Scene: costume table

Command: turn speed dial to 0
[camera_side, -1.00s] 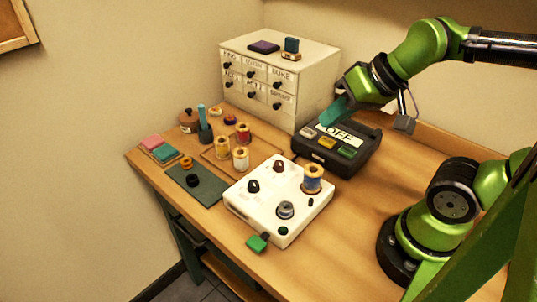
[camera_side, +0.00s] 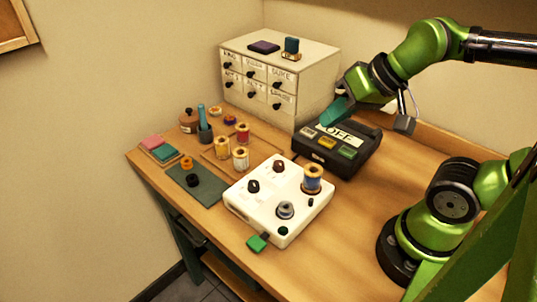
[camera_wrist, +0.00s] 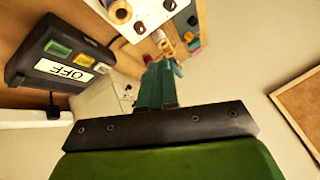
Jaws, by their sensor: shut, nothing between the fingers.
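The white control box (camera_side: 262,214) sits near the front of the table. It carries two black knobs, one at its left (camera_side: 254,187) and one at its back (camera_side: 279,166), a grey round part (camera_side: 285,210) and a blue thread spool (camera_side: 312,178). I cannot tell which knob is the speed dial, nor read any scale. The box also shows at the top of the wrist view (camera_wrist: 150,14). My gripper (camera_side: 332,112) is shut and empty, its teal fingers above the back left of the black box, away from the white box. The fingers also show in the wrist view (camera_wrist: 158,82).
The black box (camera_side: 350,165) has several coloured buttons and an "OFF" label (camera_side: 340,133). A white drawer cabinet (camera_side: 310,95) stands behind.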

